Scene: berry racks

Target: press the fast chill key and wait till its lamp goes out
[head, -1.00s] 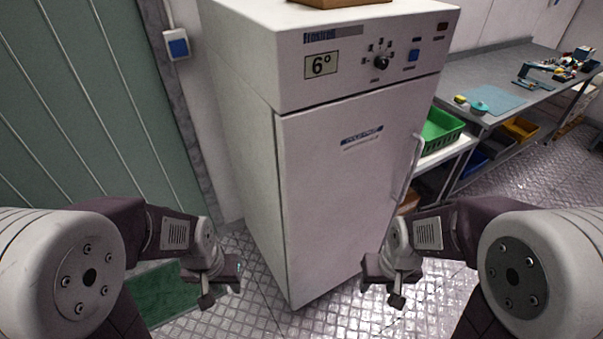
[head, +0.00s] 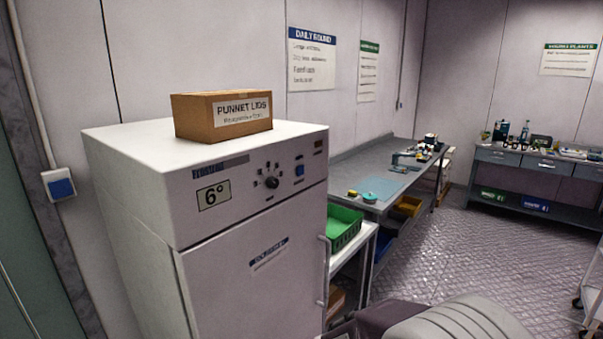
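The white chill cabinet (head: 140,170) stands at the left with its door shut. Its front panel carries a display (head: 213,195) reading 6°, a black dial (head: 271,183) and a blue key (head: 299,170). A small dark brownish lamp (head: 318,146) sits above and right of the blue key; it does not look brightly lit. The labels by the key and lamp are too small to read. Neither gripper shows in the head view. Only part of my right arm shows at the bottom edge, below and right of the cabinet, and nothing touches the panel.
A cardboard box (head: 222,115) marked punnet lids sits on the cabinet. A green crate (head: 343,227) stands on a low white table beside it. A grey bench (head: 352,160) runs along the wall behind; another bench (head: 540,166) stands far right. The floor (head: 470,255) at right is open.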

